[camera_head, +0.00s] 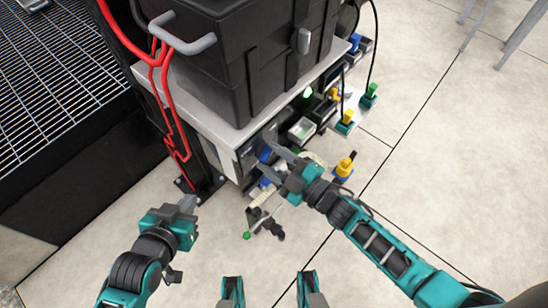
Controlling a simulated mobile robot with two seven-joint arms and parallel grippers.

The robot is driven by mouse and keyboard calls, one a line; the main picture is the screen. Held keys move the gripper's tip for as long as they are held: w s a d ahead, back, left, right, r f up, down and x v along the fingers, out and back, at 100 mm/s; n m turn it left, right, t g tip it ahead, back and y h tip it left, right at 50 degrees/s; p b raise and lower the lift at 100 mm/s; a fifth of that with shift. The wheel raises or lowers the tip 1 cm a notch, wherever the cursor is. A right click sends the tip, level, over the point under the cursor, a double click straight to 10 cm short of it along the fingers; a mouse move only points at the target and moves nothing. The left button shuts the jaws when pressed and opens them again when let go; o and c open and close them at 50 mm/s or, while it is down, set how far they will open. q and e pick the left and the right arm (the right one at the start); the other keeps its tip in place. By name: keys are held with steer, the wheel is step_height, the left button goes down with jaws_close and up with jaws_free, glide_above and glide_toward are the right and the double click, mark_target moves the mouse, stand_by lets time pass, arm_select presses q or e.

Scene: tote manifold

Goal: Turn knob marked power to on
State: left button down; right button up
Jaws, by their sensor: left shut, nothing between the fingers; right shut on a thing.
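My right gripper (268,158) reaches to the front panel (262,140) of the grey-topped stand, below the black tote. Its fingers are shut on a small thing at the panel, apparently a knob. The fingers hide most of it, and I cannot read its marking or tell its turned position. A blue part (265,154) shows right beside the fingertips. My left gripper (188,204) is shut and empty, over the floor at the lower left, apart from the stand.
A black tote (235,65) with grey handles sits on the grey stand top (205,115). Red cables (162,90) run down its left side. Small bins (302,129) and yellow-and-green plugs (347,120) are at the right. A yellow-topped part (345,166) is near my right gripper.

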steer(key=o, duration=1.1)
steer(key=shift+c, duration=0.2)
steer(key=shift+s+d, duration=0.1)
steer(key=v, duration=1.2)
steer(key=shift+s+d+p, duration=0.2)
steer(key=shift+d+p, duration=0.05)
steer(key=shift+p, duration=0.2)
steer(key=shift+r, duration=0.1)
